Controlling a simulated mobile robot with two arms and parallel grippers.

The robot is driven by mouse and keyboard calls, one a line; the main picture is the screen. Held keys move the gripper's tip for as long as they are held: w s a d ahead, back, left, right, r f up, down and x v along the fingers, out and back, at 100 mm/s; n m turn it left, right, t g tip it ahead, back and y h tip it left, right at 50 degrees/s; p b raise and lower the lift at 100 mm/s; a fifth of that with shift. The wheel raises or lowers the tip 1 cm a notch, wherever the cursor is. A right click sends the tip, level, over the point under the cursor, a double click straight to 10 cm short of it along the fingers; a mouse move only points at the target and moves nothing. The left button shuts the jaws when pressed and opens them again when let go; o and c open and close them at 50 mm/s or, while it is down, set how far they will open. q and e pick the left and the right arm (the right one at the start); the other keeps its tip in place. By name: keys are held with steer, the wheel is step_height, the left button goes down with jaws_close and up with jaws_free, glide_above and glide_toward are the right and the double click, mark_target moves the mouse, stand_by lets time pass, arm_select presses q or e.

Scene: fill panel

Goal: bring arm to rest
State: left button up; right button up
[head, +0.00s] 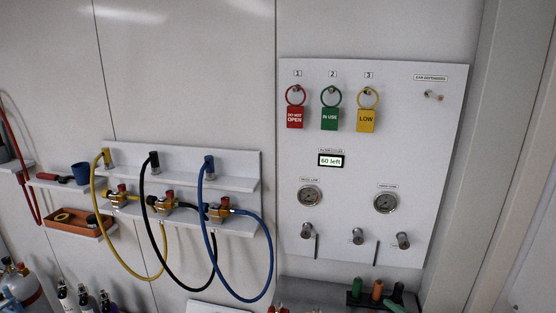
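Neither of my arms nor either gripper shows in the head view. A white wall panel (440,180) fills the right half of the view. On it hang a red "DO NOT OPEN" tag (295,117), a green "IN USE" tag (330,118) and a yellow "LOW" tag (367,120), under the numbers 1, 2 and 3. A small display (331,160) reads "60 left". Below it are a left gauge (309,196) and a right gauge (386,202), with several metal valve fittings beneath.
A white rack (240,170) left of the panel carries a yellow hose (97,220), a black hose (146,205) and a blue hose (270,250), looping outward. An orange tray (66,228) sits farther left. Cylinders (22,285) and bottles stand at lower left. A holder with coloured pieces (377,290) is at lower right.

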steer(key=s+a+f+n+g+h, duration=0.1)
steer(key=s+a+f+n+g, duration=0.15)
steer(key=s+n, duration=0.65)
steer(key=s+a+f+n+g+h, duration=0.1)
steer(key=s+a+n+g, duration=0.4)
steer(key=s, duration=0.9)
steer(key=s+a+f+n+g+h, duration=0.1)
steer(key=s+f+n+g, duration=0.1)
steer(key=s+n, duration=0.75)
step_height(320, 180, down, 36)
steer(key=s+m+g+b, duration=0.1)
steer(key=s+g+b, duration=0.15)
steer(key=b, duration=0.55)
arm_select(q)
step_height(320, 180, down, 14)
steer(key=b, duration=0.6)
steer(key=shift+w, duration=0.35)
arm_select(e)
steer(key=s+d+f, duration=0.3)
steer(key=s+f, duration=1.3)
steer(key=f, duration=0.5)
steer(key=shift+s, duration=0.4)
